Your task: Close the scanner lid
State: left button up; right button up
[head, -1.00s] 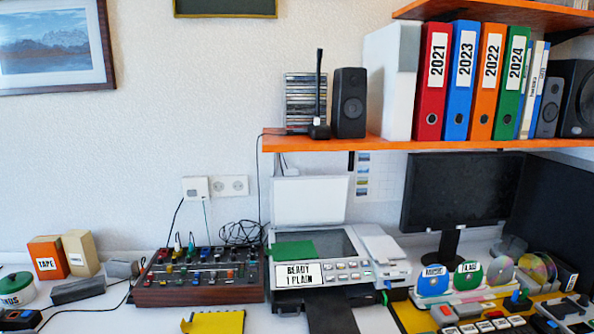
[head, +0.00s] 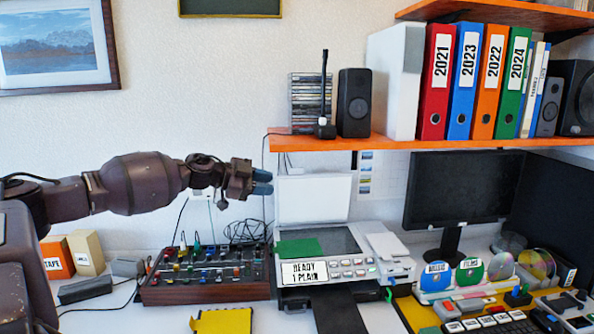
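The scanner (head: 345,268) stands on the desk at the centre, with a dark glass bed and a label reading "READY 1 PLAIN". Its white lid (head: 313,197) is up, standing upright behind the glass. A green sheet (head: 297,248) lies on the left part of the scanner top. My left gripper (head: 262,182) is in the air just left of the lid, apart from it as far as I can see. Its bluish fingertips point right; the gap between them is too small to judge. My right gripper is not in view.
An orange shelf (head: 350,144) with binders and a small speaker (head: 354,103) hangs above the lid. A mixer (head: 205,274) with knobs and cables sits left of the scanner. A monitor (head: 462,190) and disc racks stand at the right.

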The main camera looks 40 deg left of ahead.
aim_at(299, 199)
jog(key=i+j, duration=0.45)
jog(key=j, duration=0.3)
jog(key=i+j, duration=0.25)
jog(key=j, duration=0.1)
